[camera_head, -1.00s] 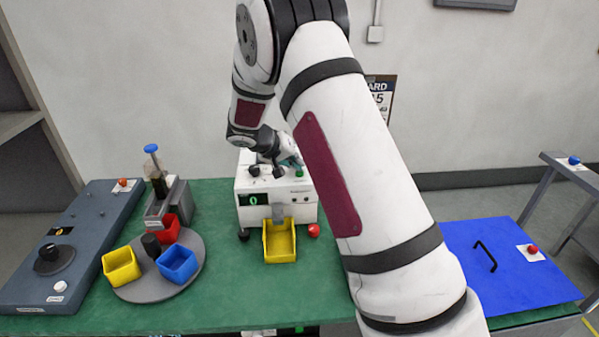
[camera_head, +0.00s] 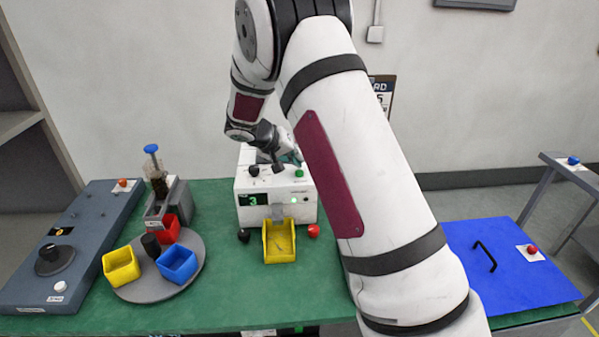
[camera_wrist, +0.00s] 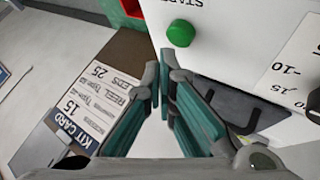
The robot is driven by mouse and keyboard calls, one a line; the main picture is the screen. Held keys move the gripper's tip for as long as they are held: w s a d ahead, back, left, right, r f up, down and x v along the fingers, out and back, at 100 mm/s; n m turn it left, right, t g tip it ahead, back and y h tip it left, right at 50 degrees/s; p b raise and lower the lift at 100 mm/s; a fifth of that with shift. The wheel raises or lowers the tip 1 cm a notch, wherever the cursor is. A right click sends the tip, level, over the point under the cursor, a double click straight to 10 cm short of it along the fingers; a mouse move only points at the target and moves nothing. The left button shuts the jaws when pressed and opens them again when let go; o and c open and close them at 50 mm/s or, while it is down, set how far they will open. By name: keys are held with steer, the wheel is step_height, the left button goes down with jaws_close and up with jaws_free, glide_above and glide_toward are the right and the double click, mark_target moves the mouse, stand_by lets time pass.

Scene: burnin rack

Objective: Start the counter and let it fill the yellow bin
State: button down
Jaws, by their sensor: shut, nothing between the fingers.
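The counter (camera_head: 251,217) is a white box at the back middle of the green table. Its display (camera_head: 253,200) reads 3, and a small light (camera_head: 294,200) glows on its front. The green start button (camera_head: 299,173) sits on its top and also shows in the wrist view (camera_wrist: 181,33). The yellow bin (camera_head: 279,258) stands below the counter's chute, with what look like small dark pieces inside. My gripper (camera_wrist: 165,76) is shut and empty, its fingertips close by the green button; I cannot tell whether they touch it.
A kit card (camera_wrist: 98,91) with printed numbers shows in the wrist view. At left are a grey turntable (camera_head: 141,289) with several coloured bins and a dark long panel (camera_head: 85,240). A red knob (camera_head: 314,230) and black knob (camera_head: 244,235) flank the yellow bin.

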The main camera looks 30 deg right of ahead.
mark_target(297, 171)
steer(key=shift+r, duration=2.5)
steer(key=s+a+r+n+y, duration=0.1)
steer(key=s+a+r+y, duration=0.15)
steer(key=s+r, duration=0.5)
steer(key=s+a+r+y, duration=0.1)
steer(key=s+a+r, duration=0.3)
steer(key=s, duration=0.7)
steer(key=s+a+r+n+t+y, duration=0.1)
steer(key=s+a, duration=0.3)
steer(key=s, duration=0.6)
steer(key=s+a+r+n+t+y, duration=0.1)
steer(key=s+a+n+y, duration=0.2)
steer(key=s, duration=0.7)
steer(key=shift+a+r+t+y, duration=0.15)
steer(key=shift+a+t+y, duration=0.3)
steer(key=shift+a, duration=0.7)
steer(key=shift+s, duration=0.1)
